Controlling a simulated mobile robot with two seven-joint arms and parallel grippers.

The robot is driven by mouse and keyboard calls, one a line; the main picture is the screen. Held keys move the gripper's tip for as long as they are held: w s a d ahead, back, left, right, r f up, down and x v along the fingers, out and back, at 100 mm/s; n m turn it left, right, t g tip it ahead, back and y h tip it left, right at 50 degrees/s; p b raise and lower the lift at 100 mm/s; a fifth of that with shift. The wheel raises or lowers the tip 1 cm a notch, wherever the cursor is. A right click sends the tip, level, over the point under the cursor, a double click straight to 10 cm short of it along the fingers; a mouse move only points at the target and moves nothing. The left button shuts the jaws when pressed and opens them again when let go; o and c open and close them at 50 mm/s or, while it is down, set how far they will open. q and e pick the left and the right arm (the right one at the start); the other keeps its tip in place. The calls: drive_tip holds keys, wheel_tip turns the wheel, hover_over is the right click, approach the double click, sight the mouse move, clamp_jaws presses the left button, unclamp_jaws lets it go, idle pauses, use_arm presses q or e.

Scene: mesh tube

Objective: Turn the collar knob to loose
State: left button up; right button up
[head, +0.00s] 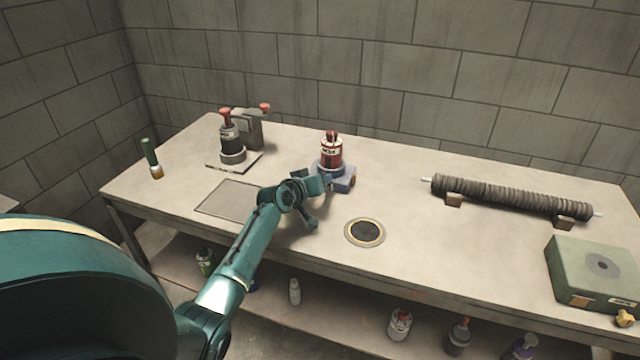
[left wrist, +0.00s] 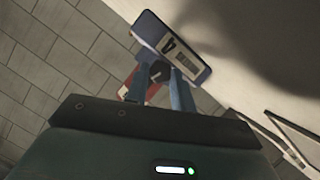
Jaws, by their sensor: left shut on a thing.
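A blue-grey collar block (head: 345,178) stands on the bench with a red bottle (head: 331,153) upright in it. My left gripper (head: 325,182) is at the block's near left side. In the left wrist view the collar block (left wrist: 190,62) shows a pale label on its face. There a small dark knob (left wrist: 160,72) sits between the two fingers of my left gripper (left wrist: 161,84), which are shut on it. Part of the red bottle (left wrist: 130,82) shows behind the fingers. The knob is hidden in the head view. My right gripper is out of view.
A dark bottle (head: 232,145) stands in a grey fixture on the left, by a green-handled tool (head: 151,160). A round dark port (head: 365,231) is set in the bench. A ribbed mesh tube (head: 510,194) and green box (head: 595,270) are on the right. Bottles stand below.

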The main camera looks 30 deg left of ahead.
use_arm(q)
drive_tip(key=shift+a+f+n+t+h+b, duration=0.15)
drive_tip(key=shift+n+t+h+b, duration=0.15)
drive_tip(key=shift+n+h+b, duration=0.35)
drive_tip(key=shift+n+b, duration=0.45)
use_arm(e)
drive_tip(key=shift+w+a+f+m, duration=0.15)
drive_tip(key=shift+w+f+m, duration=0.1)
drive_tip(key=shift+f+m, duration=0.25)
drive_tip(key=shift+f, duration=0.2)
use_arm(q)
drive_tip(key=o, duration=1)
drive_tip(key=shift+s, duration=0.1)
